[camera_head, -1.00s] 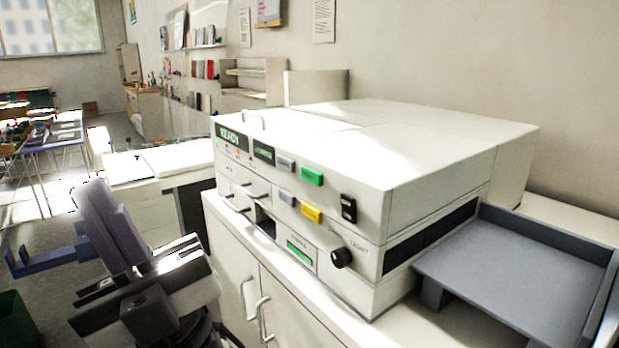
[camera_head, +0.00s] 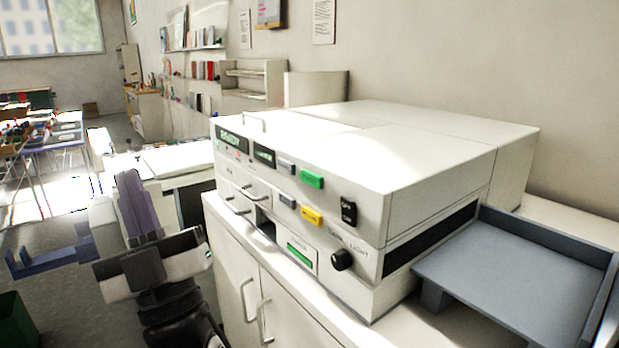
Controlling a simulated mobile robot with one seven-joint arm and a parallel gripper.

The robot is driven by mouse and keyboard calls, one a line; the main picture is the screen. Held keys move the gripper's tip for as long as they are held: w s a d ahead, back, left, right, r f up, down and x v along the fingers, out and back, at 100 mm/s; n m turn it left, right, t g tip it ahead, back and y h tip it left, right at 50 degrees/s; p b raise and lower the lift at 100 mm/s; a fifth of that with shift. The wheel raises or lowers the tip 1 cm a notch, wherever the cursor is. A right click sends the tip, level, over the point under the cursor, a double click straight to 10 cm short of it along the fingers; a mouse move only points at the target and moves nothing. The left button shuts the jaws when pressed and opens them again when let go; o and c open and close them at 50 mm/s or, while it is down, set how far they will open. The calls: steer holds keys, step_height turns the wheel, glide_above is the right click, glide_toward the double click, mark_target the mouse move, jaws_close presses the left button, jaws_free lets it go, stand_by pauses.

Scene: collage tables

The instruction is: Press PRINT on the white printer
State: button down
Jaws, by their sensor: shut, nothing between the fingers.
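The white printer (camera_head: 430,190) sits on a white cabinet, its control front facing left. The front has a green button (camera_head: 311,179), a yellow button (camera_head: 311,216), two grey buttons (camera_head: 287,201), a black rocker switch (camera_head: 348,212) and a black dial (camera_head: 342,260) marked dark to light. A display (camera_head: 232,140) glows green at the upper left. Button lettering is too small to read, so I cannot tell which says PRINT. My gripper (camera_head: 128,182) is at the lower left, its purple-grey fingers shut and empty, apart from the printer and left of its front.
A grey output tray (camera_head: 510,275) sticks out at the printer's right. The white cabinet (camera_head: 235,275) has bar handles. Wall shelves (camera_head: 250,80) and a table with clutter (camera_head: 60,130) stand farther back. Open floor shows at the left.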

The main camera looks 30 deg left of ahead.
mark_target(312, 179)
steer(key=w+d+f+m+t+h, duration=0.1)
steer(key=w+f+m+t+h, duration=0.2)
steer(key=w+m+t+h, duration=0.4)
steer(key=w+d+f+m+t+h, duration=0.1)
steer(key=w+f+m+t+h, duration=0.3)
steer(key=h, duration=1.4)
steer(key=w+m+t, duration=0.3)
steer(key=m+t, duration=0.1)
steer(key=m, duration=0.3)
steer(key=shift+d+m+t+p, duration=0.3)
steer(key=shift+d+t+p, duration=0.05)
steer(key=shift+d+t, duration=0.05)
steer(key=shift+w, duration=0.15)
steer(key=w+d, duration=0.3)
steer(key=w, duration=0.5)
steer(key=shift+d+p, duration=0.15)
steer(key=shift+p, duration=0.15)
steer(key=shift+w+d, duration=0.15)
steer(key=shift+w, duration=0.25)
